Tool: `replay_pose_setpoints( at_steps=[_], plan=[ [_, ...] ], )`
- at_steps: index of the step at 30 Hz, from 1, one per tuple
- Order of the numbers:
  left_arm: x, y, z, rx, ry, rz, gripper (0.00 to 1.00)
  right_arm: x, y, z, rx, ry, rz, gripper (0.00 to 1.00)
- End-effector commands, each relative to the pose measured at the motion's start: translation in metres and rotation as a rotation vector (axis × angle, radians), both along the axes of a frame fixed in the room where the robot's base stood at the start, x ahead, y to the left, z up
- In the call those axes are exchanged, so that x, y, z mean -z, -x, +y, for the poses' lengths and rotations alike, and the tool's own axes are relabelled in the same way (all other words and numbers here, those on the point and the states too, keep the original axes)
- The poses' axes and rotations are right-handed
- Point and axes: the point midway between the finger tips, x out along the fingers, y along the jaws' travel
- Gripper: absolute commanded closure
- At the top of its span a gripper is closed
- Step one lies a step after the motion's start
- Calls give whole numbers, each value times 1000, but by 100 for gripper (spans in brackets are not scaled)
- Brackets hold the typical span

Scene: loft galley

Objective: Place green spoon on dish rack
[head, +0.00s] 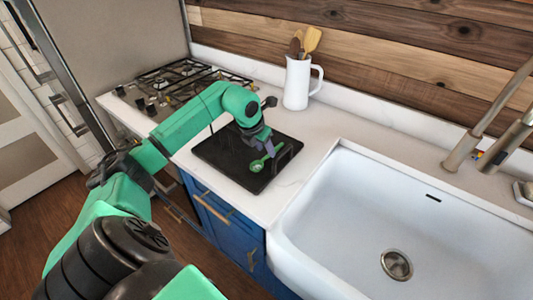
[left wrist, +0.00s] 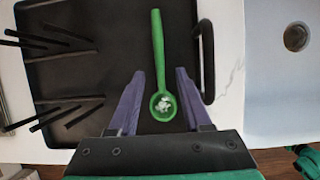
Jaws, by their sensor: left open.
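The green spoon (head: 258,166) is over the black dish rack (head: 222,150) on the counter and appears to lie on its flat part. In the left wrist view, the spoon (left wrist: 158,50) has its handle pointing away and its bowl, with small white bits or glints, towards my gripper. The rack (left wrist: 95,72) has dark prongs on the left and a raised loop on the right. My left gripper (left wrist: 159,74) is open, with one purple finger on each side of the spoon and gaps between. In the head view my left gripper (head: 264,150) is just above the rack.
A white sink (head: 345,225) with a tap (head: 465,150) is right of the rack. A white jug (head: 297,85) with wooden utensils stands behind it. A gas hob (head: 180,80) is at the back left. Some bare counter (head: 300,165) lies between rack and sink.

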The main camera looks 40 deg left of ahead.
Motion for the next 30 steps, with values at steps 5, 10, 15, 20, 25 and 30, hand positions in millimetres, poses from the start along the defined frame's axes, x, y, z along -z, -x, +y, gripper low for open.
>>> replay_pose_setpoints(
  at_steps=[5,10,15,20,25,30],
  plan=[
    [-43,19,1,0,-5,-4,51,17,0,-1,0,1,0,51],
    [-76,32,-1,0,-2,-2,51,22,0,-1,0,2,0,51],
    [-85,36,-1,1,-1,1,51,21,0,-3,0,3,-1,51],
    [-85,35,-1,0,-1,1,51,21,0,-3,0,4,-1,51],
    [-84,35,-1,0,0,1,51,21,-1,-3,0,4,-2,51],
    [-84,35,-1,0,0,1,51,21,-1,-3,0,3,-3,51]
  ],
)
